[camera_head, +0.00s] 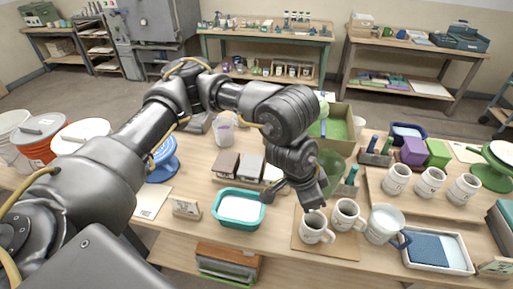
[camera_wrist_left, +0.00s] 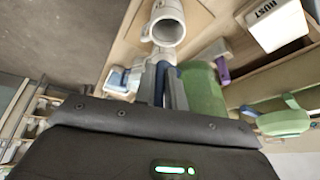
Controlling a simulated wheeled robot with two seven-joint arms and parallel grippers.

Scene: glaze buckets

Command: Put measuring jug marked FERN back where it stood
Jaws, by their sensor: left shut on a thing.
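My left gripper (camera_head: 314,190) is shut above the front middle of the table. In the left wrist view its fingers (camera_wrist_left: 165,82) are closed on a blue handle. A green jug (camera_wrist_left: 204,98) sits right beside the fingers and appears to be what the handle belongs to. In the head view the green jug (camera_head: 331,163) is partly hidden behind my gripper. Its marking FERN is not readable in either view. Another measuring jug (camera_head: 383,222), pale with a blue handle, stands on the table to the right of the mugs. My right gripper is out of view.
Two white mugs (camera_head: 316,228) stand on a brown board below my gripper. A teal tray (camera_head: 240,207) is to the left, a white tray with a blue sponge (camera_head: 437,247) to the right. Several mugs (camera_head: 430,182) stand on a board at right. An open box (camera_head: 341,117) is behind.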

